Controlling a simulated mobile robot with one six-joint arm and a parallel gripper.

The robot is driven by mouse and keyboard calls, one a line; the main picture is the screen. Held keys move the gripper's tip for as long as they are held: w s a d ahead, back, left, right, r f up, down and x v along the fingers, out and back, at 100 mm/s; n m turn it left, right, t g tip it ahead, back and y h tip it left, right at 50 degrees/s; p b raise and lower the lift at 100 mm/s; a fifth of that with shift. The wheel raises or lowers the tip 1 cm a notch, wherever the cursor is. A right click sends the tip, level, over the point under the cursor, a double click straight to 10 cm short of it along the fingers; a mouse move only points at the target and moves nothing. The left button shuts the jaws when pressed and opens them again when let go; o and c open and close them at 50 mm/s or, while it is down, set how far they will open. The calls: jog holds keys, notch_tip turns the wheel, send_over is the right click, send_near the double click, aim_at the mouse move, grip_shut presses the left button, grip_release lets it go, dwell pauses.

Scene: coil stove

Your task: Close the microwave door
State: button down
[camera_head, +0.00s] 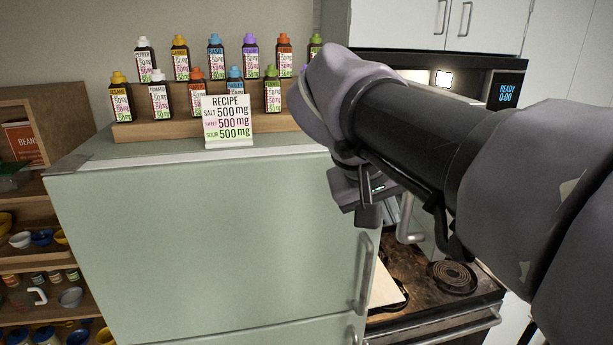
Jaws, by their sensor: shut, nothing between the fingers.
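The microwave (508,90) is at the upper right above the stove, with a lit display reading "READY 0:00". A bright light (443,78) shows left of the display. My arm hides most of the microwave front, so its door cannot be made out clearly. A pale panel with a silver handle (407,218) shows below my arm; I cannot tell whether it is the microwave door. My gripper (368,205) points down, shut and empty, in front of the stove area and beside the fridge's right edge.
A pale green fridge (200,250) with a handle (364,272) fills the middle. Several bottles and a recipe card (229,121) stand on top. A coil stove (452,277) is at the lower right. Open shelves (30,255) hold bowls at the left. White cupboards (440,22) hang above.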

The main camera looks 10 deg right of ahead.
aim_at(431, 242)
jog(key=x, duration=0.9)
jog(key=shift+s+d+f, duration=0.15)
jog(key=shift+s+d, duration=0.05)
jog(key=shift+d, duration=0.35)
jog(key=d, duration=0.3)
jog(key=d+p, duration=0.1)
jog(key=shift+s+d, duration=0.25)
jog(key=shift+d, duration=0.15)
jog(key=shift+w+a, duration=0.15)
